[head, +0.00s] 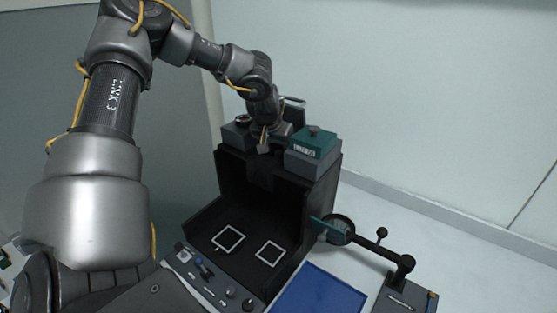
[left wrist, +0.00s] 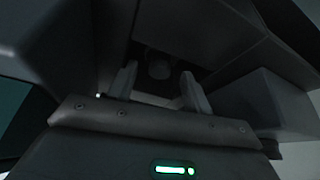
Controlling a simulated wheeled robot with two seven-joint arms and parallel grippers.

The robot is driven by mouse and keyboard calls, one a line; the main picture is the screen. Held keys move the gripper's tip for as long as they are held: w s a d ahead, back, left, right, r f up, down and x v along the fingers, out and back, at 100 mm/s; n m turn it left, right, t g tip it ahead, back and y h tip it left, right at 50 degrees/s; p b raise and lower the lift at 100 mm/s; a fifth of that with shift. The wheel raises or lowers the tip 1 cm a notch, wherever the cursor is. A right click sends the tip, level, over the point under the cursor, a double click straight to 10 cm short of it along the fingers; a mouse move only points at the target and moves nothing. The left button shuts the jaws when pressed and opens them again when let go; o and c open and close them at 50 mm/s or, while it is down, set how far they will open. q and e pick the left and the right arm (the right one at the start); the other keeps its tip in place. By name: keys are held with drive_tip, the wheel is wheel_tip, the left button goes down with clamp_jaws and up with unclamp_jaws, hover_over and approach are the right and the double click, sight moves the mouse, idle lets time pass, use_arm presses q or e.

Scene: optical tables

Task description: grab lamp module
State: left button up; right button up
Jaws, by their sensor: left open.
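A black open-fronted box (head: 258,178) stands on the table with block-shaped modules on its top. A grey module with a teal top and a knob (head: 312,143) sits at the right. A smaller dark module (head: 237,132) sits at the left. I cannot tell for certain which is the lamp module. My left gripper (head: 264,146) is over the box top between these two blocks and partly hides what is there. In the left wrist view its fingers (left wrist: 158,88) are apart, with a dark round part (left wrist: 159,68) showing beyond the gap. No hold is visible. My right gripper is not in view.
Two white square outlines (head: 229,238) mark the box floor. A control panel with knobs (head: 215,277) runs along its front. A blue mat (head: 320,291) lies at front right. A jointed arm with a round ring (head: 340,229) stands right of the box. A wall is behind.

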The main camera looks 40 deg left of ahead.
use_arm(q)
drive_tip(key=shift+c, duration=0.4)
clamp_jaws()
drive_tip(key=shift+w+r+b, duration=0.1)
drive_tip(key=shift+r+b, duration=0.2)
drive_tip(key=shift+r, duration=0.3)
wheel_tip(320, 180, up, 16)
drive_tip(key=b, duration=0.4)
wheel_tip(320, 180, up, 11)
drive_tip(key=p, duration=0.4)
hover_over(277, 153)
drive_tip(key=shift+f, duration=0.1)
